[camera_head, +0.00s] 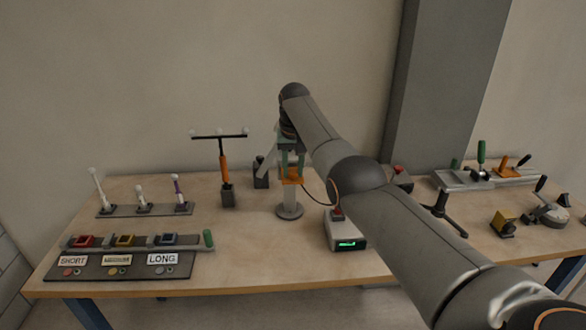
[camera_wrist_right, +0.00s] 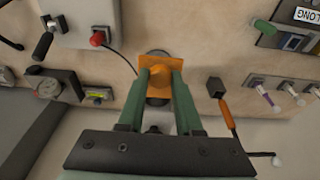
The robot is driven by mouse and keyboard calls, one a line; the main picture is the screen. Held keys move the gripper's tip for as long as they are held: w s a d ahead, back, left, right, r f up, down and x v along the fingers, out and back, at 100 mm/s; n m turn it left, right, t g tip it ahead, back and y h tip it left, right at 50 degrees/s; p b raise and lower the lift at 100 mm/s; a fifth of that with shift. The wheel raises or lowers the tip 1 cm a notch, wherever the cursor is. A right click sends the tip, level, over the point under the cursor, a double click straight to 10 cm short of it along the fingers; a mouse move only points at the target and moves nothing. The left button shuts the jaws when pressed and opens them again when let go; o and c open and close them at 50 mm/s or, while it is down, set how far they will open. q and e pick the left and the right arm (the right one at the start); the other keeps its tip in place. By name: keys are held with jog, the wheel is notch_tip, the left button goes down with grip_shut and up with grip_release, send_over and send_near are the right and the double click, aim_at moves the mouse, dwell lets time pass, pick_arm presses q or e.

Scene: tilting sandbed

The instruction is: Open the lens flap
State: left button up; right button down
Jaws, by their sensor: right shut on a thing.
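An orange flap-like piece (camera_head: 292,181) sits at the top of a pale post on a round grey base (camera_head: 289,211) in the middle of the table. I take it for the lens flap, but the arm hides much of it. My right gripper (camera_head: 291,172) reaches down onto it from above. In the right wrist view the green fingers of my right gripper (camera_wrist_right: 161,74) are closed on the orange piece (camera_wrist_right: 147,61), with the round base partly hidden behind it. My left gripper is not in view.
A white box with a green display (camera_head: 347,243) stands to the right, with a cable. An orange-handled T-bar (camera_head: 223,166) stands to the left. Levers and a labelled panel (camera_head: 118,260) are at left. A rail with a green handle (camera_head: 481,152) is at right.

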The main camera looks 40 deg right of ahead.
jog(key=c, duration=0.6)
grip_release()
notch_tip(320, 180, up, 12)
jog(key=s+a+b, duration=0.1)
jog(key=s, duration=0.1)
jog(key=shift+a, duration=0.15)
jog(key=shift+s, duration=0.1)
